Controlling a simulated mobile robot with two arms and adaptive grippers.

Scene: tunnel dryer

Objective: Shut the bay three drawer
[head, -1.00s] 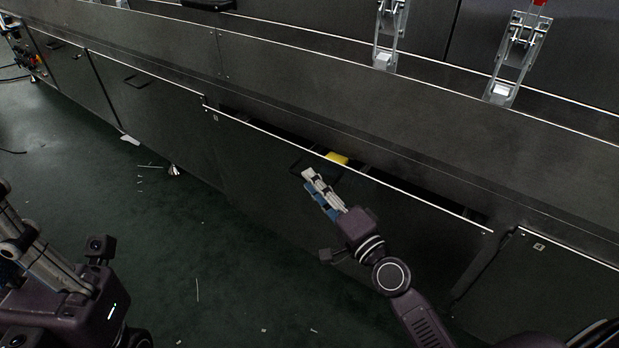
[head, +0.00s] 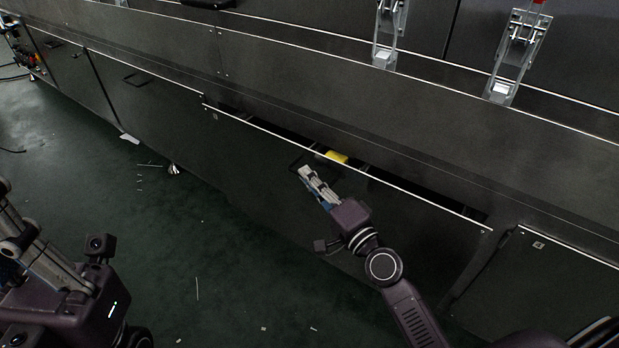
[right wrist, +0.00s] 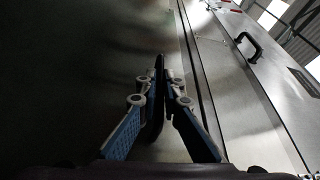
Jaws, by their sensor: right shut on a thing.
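The bay three drawer (head: 340,215) is a wide dark panel in the lower row of the machine. It stands partly out, with a dark gap along its top edge in the head view. Its black bar handle (head: 293,163) is on the upper front, partly hidden by my fingers. My right gripper (head: 304,172) is shut on this handle. The right wrist view shows the fingers (right wrist: 160,95) closed around the dark bar against the panel. My left gripper (head: 40,265) is at the lower left, away from the drawer; its fingertips do not show clearly.
A yellow thing (head: 337,157) shows in the drawer's gap. Closed neighbouring panels stand at the left (head: 145,95) and right (head: 545,285). Metal clamps (head: 515,55) stand on the ledge above. The green floor (head: 200,260) in front is mostly clear, with small white scraps.

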